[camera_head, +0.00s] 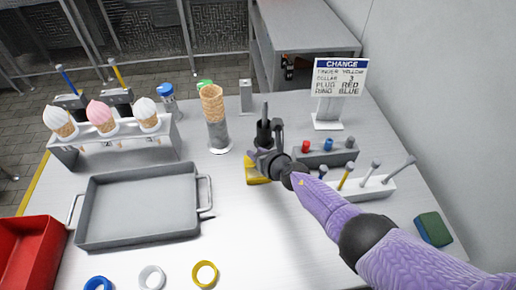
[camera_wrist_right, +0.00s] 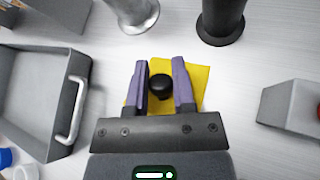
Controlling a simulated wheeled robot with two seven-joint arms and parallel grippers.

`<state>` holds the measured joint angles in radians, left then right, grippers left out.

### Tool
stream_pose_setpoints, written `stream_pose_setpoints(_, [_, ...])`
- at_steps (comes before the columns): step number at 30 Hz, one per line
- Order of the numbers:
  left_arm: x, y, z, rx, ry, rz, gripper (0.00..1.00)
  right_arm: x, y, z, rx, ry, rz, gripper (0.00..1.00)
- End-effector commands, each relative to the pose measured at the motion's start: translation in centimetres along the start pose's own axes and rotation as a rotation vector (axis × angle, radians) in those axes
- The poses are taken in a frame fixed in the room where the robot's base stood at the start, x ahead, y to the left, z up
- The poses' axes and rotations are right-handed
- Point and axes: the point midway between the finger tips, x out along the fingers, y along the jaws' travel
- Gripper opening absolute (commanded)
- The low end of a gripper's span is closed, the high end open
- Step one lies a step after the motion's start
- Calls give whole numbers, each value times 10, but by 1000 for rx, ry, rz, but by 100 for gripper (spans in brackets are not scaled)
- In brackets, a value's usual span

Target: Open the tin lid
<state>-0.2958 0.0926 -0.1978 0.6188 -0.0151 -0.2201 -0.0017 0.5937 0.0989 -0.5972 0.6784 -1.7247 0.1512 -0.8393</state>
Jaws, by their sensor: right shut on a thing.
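A yellow square piece (camera_head: 257,172) with a black knob lies on the table under my right gripper (camera_head: 265,160); it looks like the tin lid. In the right wrist view the yellow lid (camera_wrist_right: 196,82) shows behind the fingers, and its round black knob (camera_wrist_right: 160,87) sits between them. My right gripper (camera_wrist_right: 161,90) is shut on the knob. The gripper and arm hide part of the lid in the head view. I cannot tell whether the lid is raised or what lies under it. My left gripper is not in view.
A dark post (camera_head: 264,130) and a grey stand with a cone (camera_head: 213,105) are just behind. A grey tray (camera_head: 140,205) stands left, a rack of ice-cream cones (camera_head: 103,118) behind it. A peg block (camera_head: 325,157) and a tool rack (camera_head: 375,188) are right.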

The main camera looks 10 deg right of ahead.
Motion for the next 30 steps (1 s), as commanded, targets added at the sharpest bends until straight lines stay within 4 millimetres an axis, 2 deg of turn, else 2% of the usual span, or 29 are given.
stream_pose_setpoints(1, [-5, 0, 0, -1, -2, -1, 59, -1, 0, 6, 7, 11, -3, 0])
stream_pose_setpoints(6, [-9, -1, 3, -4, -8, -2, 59, 2, -1, 6, 23, 50, -2, 0])
stream_pose_setpoints(21, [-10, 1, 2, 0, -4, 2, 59, 3, -1, 6, 29, 66, -1, 0])
stream_pose_setpoints(22, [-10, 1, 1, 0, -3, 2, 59, 3, -1, 6, 29, 66, -1, 35])
stream_pose_setpoints(24, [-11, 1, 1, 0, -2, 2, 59, 3, -1, 6, 29, 66, 0, 50])
stream_pose_setpoints(26, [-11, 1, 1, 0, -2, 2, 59, 3, -1, 5, 29, 67, 0, 62])
stream_pose_setpoints(27, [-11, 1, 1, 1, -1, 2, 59, 3, -1, 5, 29, 67, 0, 66])
stream_pose_setpoints(30, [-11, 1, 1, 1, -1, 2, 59, 3, -1, 5, 29, 68, 0, 66])
